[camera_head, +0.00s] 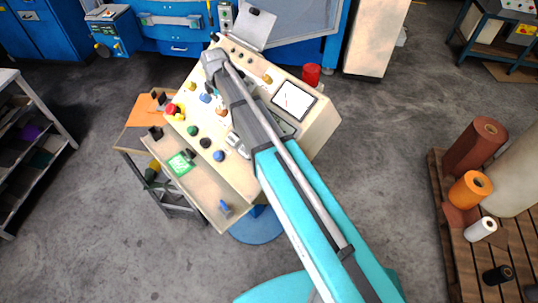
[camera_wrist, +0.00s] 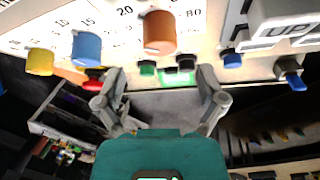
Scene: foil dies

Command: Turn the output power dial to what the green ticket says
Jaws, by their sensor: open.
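A cream console (camera_head: 322,122) carries several coloured dials on its sloping panel. In the wrist view a yellow dial (camera_wrist: 40,61), a blue dial (camera_wrist: 86,48) and an orange-brown dial (camera_wrist: 159,31) stand in a row, with printed numbers such as 15, 20 and 80 around them. I cannot read which is output power. The green ticket (camera_head: 180,163) lies on the console's front shelf; its writing is too small to read. My gripper (camera_wrist: 160,73) is open and empty, its fingers apart below the orange-brown dial in the picture. In the head view my arm hides part of the panel.
A red button (camera_head: 171,108) is at the console's left edge. A red canister (camera_head: 311,74) stands behind. A pallet of foil rolls (camera_head: 470,189) is at right.

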